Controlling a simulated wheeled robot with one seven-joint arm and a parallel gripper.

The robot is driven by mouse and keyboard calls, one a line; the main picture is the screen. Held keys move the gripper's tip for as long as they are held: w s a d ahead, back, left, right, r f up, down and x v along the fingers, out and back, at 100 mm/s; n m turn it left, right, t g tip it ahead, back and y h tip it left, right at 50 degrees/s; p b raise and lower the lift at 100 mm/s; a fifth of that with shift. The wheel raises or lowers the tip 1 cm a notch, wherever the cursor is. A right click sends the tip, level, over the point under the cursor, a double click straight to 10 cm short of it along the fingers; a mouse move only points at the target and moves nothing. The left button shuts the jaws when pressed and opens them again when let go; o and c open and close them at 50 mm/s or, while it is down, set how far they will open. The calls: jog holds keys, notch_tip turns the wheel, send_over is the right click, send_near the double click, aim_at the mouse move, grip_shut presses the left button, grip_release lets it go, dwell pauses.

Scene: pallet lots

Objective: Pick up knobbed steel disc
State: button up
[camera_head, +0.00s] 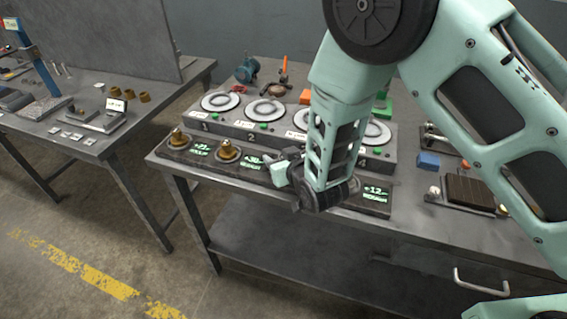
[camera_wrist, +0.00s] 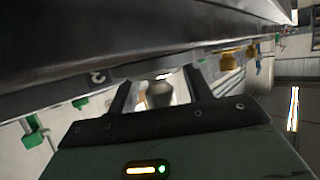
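In the wrist view, a grey steel knob (camera_wrist: 159,94) shows between the two fingers of my gripper (camera_wrist: 158,88). It looks like the knob of the knobbed steel disc; the wider metal part beyond it is mostly cut off from view. The fingers stand apart, with light gaps on both sides of the knob, so I see no grip on it. In the head view, my wrist hangs low over the front row of dark display pads on the table, between the second brass piece and the rightmost pad. It hides the disc there.
Two brass knobbed pieces (camera_head: 178,138) (camera_head: 228,150) stand on lit pads at the left. The rightmost pad (camera_head: 376,200) looks empty. Behind is a grey console (camera_head: 215,124) with several round ringed plates. A blue block (camera_head: 428,161) and a dark tray (camera_head: 470,192) lie right.

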grip_shut()
jog(key=shift+r, duration=0.1)
